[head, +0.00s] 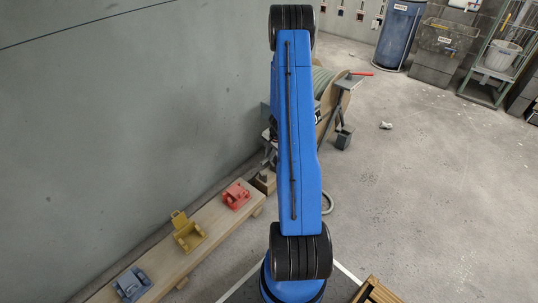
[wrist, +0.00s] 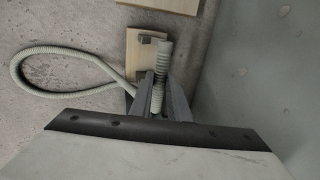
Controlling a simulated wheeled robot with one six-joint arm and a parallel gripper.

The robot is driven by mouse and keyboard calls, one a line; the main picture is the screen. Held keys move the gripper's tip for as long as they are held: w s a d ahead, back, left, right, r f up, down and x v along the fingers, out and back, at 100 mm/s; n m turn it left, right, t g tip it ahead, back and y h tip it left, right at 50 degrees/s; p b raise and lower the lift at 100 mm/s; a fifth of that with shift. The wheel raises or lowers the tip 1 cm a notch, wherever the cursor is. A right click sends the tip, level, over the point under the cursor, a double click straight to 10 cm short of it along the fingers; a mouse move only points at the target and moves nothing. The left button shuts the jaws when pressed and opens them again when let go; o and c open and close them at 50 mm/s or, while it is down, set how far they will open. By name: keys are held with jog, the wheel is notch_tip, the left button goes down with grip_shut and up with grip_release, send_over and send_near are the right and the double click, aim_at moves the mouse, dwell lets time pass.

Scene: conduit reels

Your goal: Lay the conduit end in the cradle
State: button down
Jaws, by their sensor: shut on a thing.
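My gripper (wrist: 158,92) is shut on the pale grey-green ribbed conduit (wrist: 164,58) near its end; the free end sticks out past the fingers in the wrist view. The conduit loops away to the left there. In the head view my arm hides the gripper and the held end. A piece of the conduit loop (head: 328,203) shows right of the arm, on the floor. Three cradles stand on a low wooden bench (head: 212,212): red (head: 236,195), yellow (head: 187,231) and blue (head: 132,284). All three look empty. The wrist view shows no cradle clearly.
A wooden reel (head: 340,105) wound with conduit stands behind my arm, with a red-handled stand (head: 347,84) beside it. A small wooden block (wrist: 145,58) with a grey piece lies under the conduit end. The wall (head: 110,110) runs close behind the bench. Floor at right is mostly clear.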

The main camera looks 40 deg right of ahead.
jog(key=shift+f, duration=4.35)
jog(key=c, duration=1.3)
grip_release()
jog(key=shift+r, duration=5)
